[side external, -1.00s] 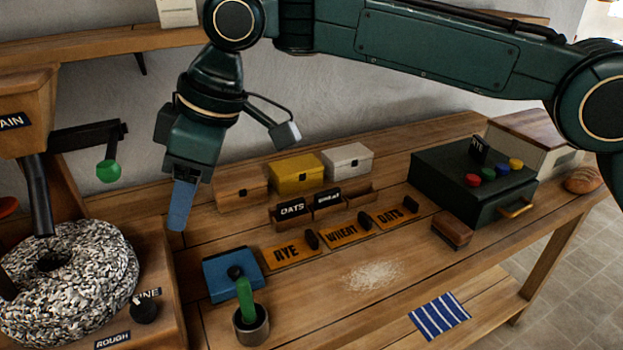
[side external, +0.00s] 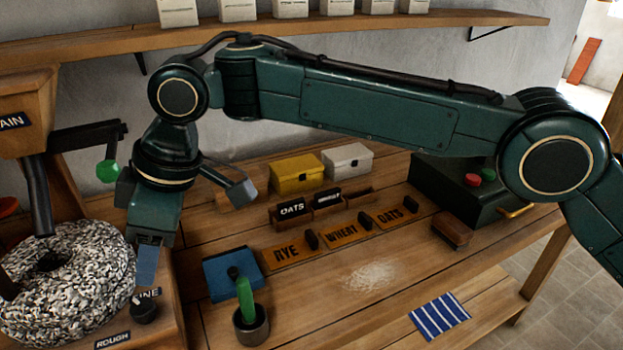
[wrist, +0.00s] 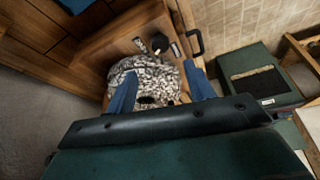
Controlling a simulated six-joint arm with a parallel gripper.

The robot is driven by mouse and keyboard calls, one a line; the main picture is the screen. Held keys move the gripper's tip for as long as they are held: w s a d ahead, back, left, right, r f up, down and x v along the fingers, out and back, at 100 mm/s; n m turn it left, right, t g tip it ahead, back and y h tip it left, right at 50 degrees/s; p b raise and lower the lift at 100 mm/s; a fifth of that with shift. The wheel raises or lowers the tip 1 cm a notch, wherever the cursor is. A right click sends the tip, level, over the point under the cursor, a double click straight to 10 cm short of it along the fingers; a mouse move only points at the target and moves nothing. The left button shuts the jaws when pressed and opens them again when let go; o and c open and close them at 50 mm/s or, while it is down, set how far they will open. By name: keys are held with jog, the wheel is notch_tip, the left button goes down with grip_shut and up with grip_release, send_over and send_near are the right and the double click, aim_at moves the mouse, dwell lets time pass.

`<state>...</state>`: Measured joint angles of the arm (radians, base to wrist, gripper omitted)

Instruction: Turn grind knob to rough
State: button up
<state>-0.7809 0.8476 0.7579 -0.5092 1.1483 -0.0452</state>
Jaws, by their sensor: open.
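The grind knob (side external: 144,309) is a small dark round knob on the wooden mill base, just right of the speckled millstone (side external: 62,285). A label ending in "INE" (side external: 152,292) sits behind it, and a "ROUGH" label (side external: 113,340) sits in front of it to the left. In the side view my gripper (side external: 146,272) hangs just above the knob, pointing down. In the wrist view the blue fingers of my gripper (wrist: 160,92) are spread apart with nothing between them. The knob (wrist: 159,42) shows beyond the fingers, near a white label.
A green-ended crank (side external: 108,170) sticks out above the stone, close to my wrist. A blue box (side external: 232,276) and a pot with a green handle (side external: 250,322) stand on the bench to the right. A shelf (side external: 330,32) runs along the wall behind my arm.

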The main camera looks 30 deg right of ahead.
aim_at(143, 305)
jog(key=x, duration=1)
jog(key=shift+a+f, duration=0.15)
jog(key=shift+f, duration=0.2)
jog(key=c, duration=1)
